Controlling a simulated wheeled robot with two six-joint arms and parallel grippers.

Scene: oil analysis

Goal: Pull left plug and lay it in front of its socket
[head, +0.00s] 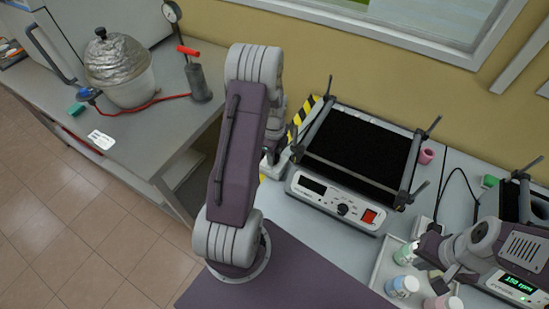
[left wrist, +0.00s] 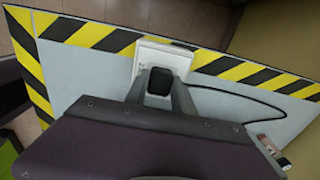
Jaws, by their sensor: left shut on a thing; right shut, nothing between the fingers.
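In the left wrist view a black plug (left wrist: 160,83) sits between the fingertips of my left gripper (left wrist: 160,90), which is shut on it. The plug is at the white socket (left wrist: 166,54), on a grey surface by the yellow-black striped edge. I cannot tell whether it is still seated in the socket. A black cord (left wrist: 250,91) runs to the right. In the head view my left arm covers most of this spot. My right gripper (head: 438,279) is shut and empty, at the lower right near the small bottles.
A shaker with a black platform (head: 360,150) stands right of the left arm. A tray (head: 388,262) holds small bottles, and a second device (head: 516,284) is at the right. A side table (head: 150,135) holds a foil-covered vessel (head: 118,70).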

